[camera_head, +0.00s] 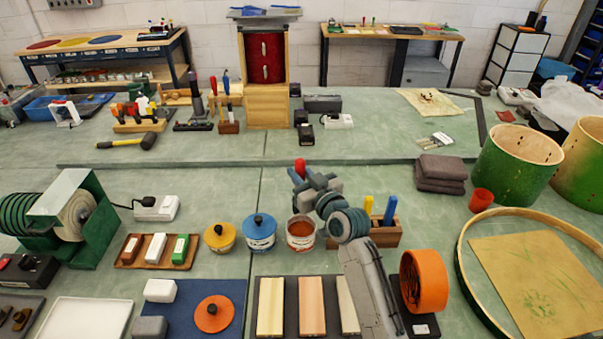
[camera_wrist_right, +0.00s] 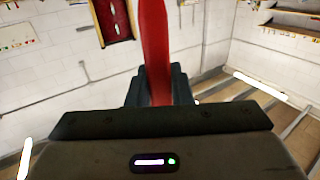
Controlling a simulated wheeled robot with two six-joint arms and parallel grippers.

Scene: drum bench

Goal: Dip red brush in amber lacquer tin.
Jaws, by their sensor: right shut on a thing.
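The amber lacquer tin (camera_head: 300,233) stands open on the green bench, with orange-brown lacquer inside. My right gripper (camera_head: 300,178) shows just above and behind the tin in the head view. It is shut on the red brush (camera_head: 300,165), whose red handle end sticks up. In the right wrist view the red handle (camera_wrist_right: 154,50) stands between the two dark fingers (camera_wrist_right: 160,88). The brush's bristles are hidden, so I cannot tell their height relative to the lacquer. My left gripper is not in view.
A blue-lidded tin (camera_head: 259,233) and a yellow-lidded tin (camera_head: 219,237) stand left of the open tin. A wooden holder (camera_head: 386,236) with yellow and blue handles is on the right. An orange lid (camera_head: 213,314) lies on a blue mat (camera_head: 185,325). Wooden strips (camera_head: 311,305) lie in front.

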